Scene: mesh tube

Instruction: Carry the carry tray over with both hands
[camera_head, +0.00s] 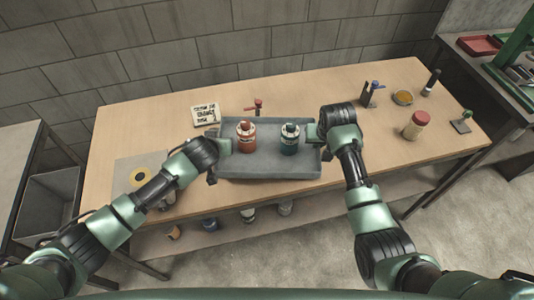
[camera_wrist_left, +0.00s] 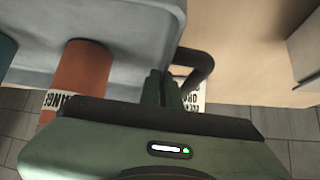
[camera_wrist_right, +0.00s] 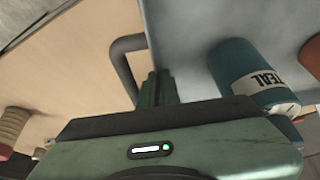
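The grey carry tray (camera_head: 268,166) is at the middle of the workbench near its front edge; whether it touches the bench I cannot tell. It holds an orange-red can (camera_head: 246,138) and a teal can (camera_head: 289,140), both upright. My left gripper (camera_head: 212,158) is at the tray's left end, its fingers close together on the dark handle (camera_wrist_left: 205,68). My right gripper (camera_head: 325,143) is at the right end, its fingers likewise close together on the other handle (camera_wrist_right: 118,62). The gripped part of each handle is hidden by the fingers and hand.
The wooden workbench (camera_head: 125,125) is bare left of the tray, except a small sign (camera_head: 206,115) and a grey mat with a yellow ring (camera_head: 139,185). A red object (camera_head: 257,106) stands behind the tray. A red-lidded jar (camera_head: 415,126) and several small items stand at right.

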